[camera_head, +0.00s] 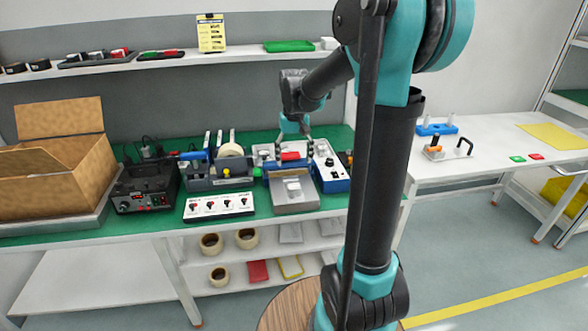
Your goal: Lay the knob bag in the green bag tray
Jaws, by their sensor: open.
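My gripper (295,136) is open above the back of the green-topped bench, over a small red piece (290,156) on a blue and white device. It looks empty, and a gap to the red piece seems to show. A small pale packet (293,187) lies on the grey metal plate in front of that device; it may be the knob bag, but it is too small to be sure. A flat green tray (289,46) is on the upper shelf, right of the yellow notice. I cannot tell whether anything lies in it.
An open cardboard box (55,160) and a black control unit (146,187) are at left on the bench (130,228). A white panel (219,206) and a blue-sided box (329,168) flank the grey plate. Tape rolls sit below. A white side table (490,155) is at right.

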